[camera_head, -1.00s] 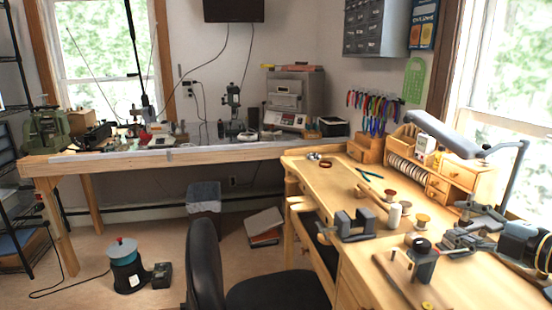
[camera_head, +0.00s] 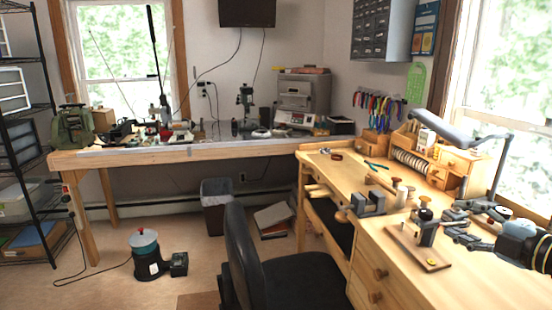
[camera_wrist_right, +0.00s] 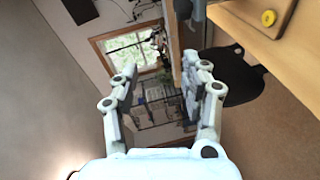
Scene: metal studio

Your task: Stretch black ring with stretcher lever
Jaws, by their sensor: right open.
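A grey upright stretcher tool (camera_head: 428,232) stands on a small wooden board (camera_head: 412,246) on the right-hand bench. A black, ring-like round piece (camera_head: 425,215) sits on top of it; I cannot tell whether it is a separate ring. The lever cannot be made out clearly. My right gripper (camera_head: 452,224) is just right of the tool, apart from it, with its fingers spread. In the right wrist view the gripper (camera_wrist_right: 168,84) is open with nothing between its fingers. A yellow knob (camera_wrist_right: 268,18) shows there at top right. My left gripper is out of view.
A lamp (camera_head: 455,130) overhangs the bench at right. A black chair (camera_head: 240,255) stands in front of the bench. The bench front right is clear.

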